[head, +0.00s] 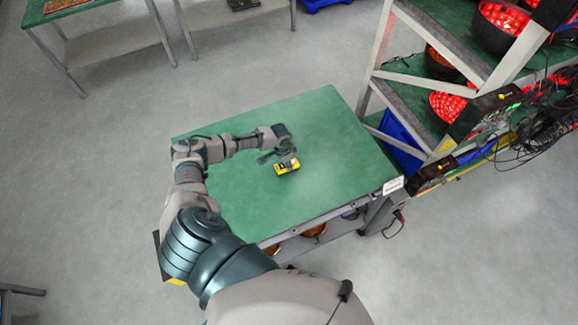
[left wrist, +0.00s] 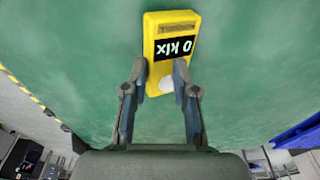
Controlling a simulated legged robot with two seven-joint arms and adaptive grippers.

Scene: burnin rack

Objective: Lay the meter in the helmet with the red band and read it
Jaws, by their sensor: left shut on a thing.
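The yellow meter (head: 288,167) is over the green tabletop; I cannot tell whether it still touches it. In the left wrist view the meter (left wrist: 170,48) shows a black display with "0 klx", upside down, and a white round spot at its near end. My left gripper (head: 284,157) is shut on the meter's near end, one finger on each side, as the left wrist view shows (left wrist: 161,78). Dark bowl-like helmets with glowing red insides sit on the rack, one on the top shelf (head: 498,28) and one lower (head: 449,104). I cannot make out a red band. My right gripper is out of view.
The green table (head: 330,125) is otherwise bare on top; round orange-brown things (head: 313,230) sit beneath it. The rack's slanted metal posts (head: 376,60) and loose cables (head: 535,130) are at the right.

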